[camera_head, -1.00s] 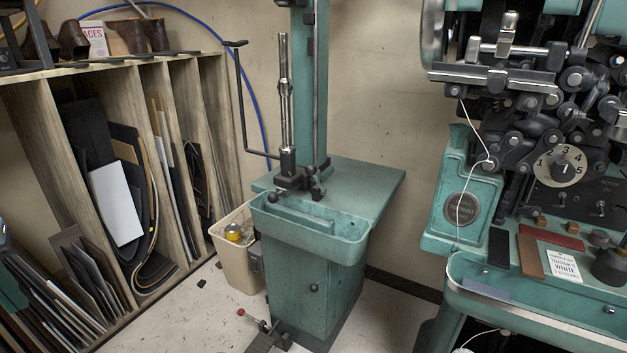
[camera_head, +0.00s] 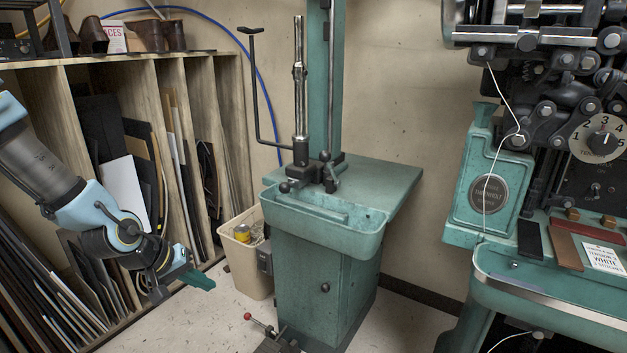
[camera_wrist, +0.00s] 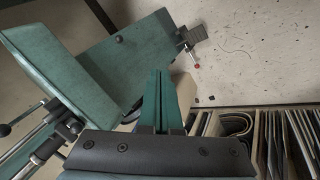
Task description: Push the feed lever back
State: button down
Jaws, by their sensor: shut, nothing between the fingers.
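Several levers show, and none is labelled as the feed lever. On the green pedestal machine (camera_head: 320,290) a short lever with a dark ball knob (camera_head: 325,156) stands upright, and a tall black cranked rod (camera_head: 256,90) rises at its left. Near the floor is a lever with a red knob (camera_head: 247,317); this knob also shows in the wrist view (camera_wrist: 196,66). My gripper (camera_head: 203,281) is left of the pedestal, pointing right, apart from all levers. In the wrist view its green fingers (camera_wrist: 160,90) are together, with nothing between them.
A wooden rack (camera_head: 228,120) of sheets stands at the left, behind my arm. A beige bin (camera_head: 246,265) stands between my gripper and the pedestal. The large green stitching machine (camera_head: 480,190) with its numbered dial (camera_head: 602,138) is at the right. Some floor in front is clear.

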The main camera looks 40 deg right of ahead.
aim_at(321, 159)
jog(key=s+d+r+n+g+h+b, duration=0.1)
jog(key=s+d+h+b, duration=0.15)
jog(key=d, duration=0.45)
jog(key=s+d+r+h+b, duration=0.1)
jog(key=d+h+b, duration=0.1)
jog(key=d+h, duration=0.35)
jog(key=w+d+r+n+t+h+b, duration=0.2)
jog(key=d+r+h, duration=0.4)
jog(key=r, duration=0.5)
jog(key=w+n+b, duration=0.1)
jog(key=n, duration=0.1)
jog(key=shift+d+r+n, duration=0.3)
jog(key=shift+d+r, duration=0.05)
jog(key=shift+r, duration=0.05)
jog(key=p+x, duration=0.1)
jog(key=x, duration=1.3)
jog(key=shift+r, duration=0.1)
